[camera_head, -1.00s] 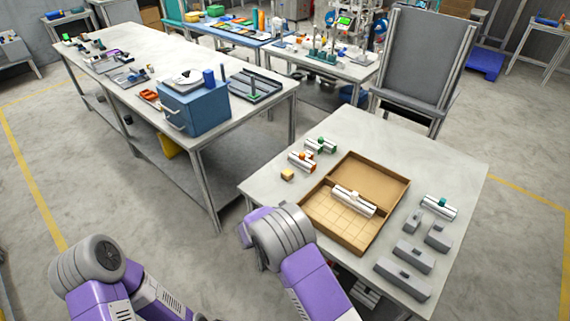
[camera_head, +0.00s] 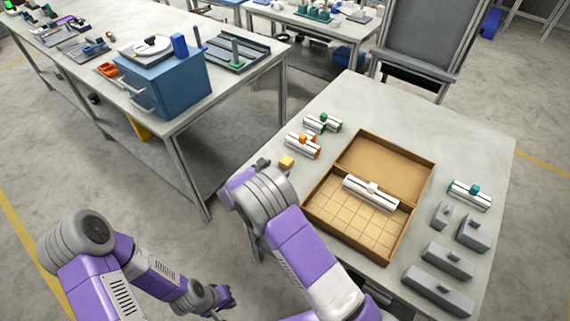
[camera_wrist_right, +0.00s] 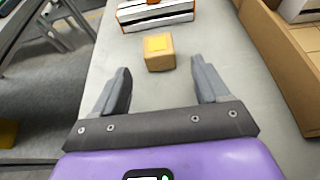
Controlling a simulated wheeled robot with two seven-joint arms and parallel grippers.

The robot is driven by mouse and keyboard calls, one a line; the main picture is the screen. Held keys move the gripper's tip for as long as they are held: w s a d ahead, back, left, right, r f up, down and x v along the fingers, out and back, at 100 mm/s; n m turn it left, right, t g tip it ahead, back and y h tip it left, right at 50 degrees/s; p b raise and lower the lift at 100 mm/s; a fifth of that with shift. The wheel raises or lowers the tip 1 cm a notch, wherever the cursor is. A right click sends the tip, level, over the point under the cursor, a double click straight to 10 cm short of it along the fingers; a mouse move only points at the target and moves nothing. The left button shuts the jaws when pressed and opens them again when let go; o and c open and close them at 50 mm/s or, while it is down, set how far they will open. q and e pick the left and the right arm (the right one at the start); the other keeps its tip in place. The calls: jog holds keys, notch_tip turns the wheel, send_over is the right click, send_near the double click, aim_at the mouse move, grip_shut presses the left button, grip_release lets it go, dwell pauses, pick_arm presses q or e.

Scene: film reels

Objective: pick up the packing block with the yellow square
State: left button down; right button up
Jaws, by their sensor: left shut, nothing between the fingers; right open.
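The packing block (camera_head: 286,162) is a small tan cube with a yellow square on its top. It sits on the grey table near the left edge, and in the right wrist view the block (camera_wrist_right: 160,59) lies just ahead of my right fingers. My right gripper (camera_wrist_right: 160,72) is open and empty, its two fingers apart on either side of the space in front of the block, not around it. In the head view it is mostly hidden behind my right arm. My left gripper (camera_head: 224,297) is low, away from the table, shut and empty.
Orange-capped (camera_head: 302,146) and green-capped (camera_head: 322,123) parts lie beyond the block. A teal-capped part (camera_head: 470,194) and several grey blocks (camera_head: 447,260) are at right.

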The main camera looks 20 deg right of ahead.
aim_at(283, 163)
jog(key=shift+w+d+f, duration=0.15)
jog(key=shift+w+d, duration=0.1)
jog(key=shift+d, duration=0.25)
jog(key=x, duration=0.3)
jog(key=b+x, duration=0.1)
jog(key=x, duration=0.1)
jog(key=shift+w+d, duration=0.25)
jog(key=shift+w, duration=0.15)
grip_shut()
jog(key=shift+r, duration=0.25)
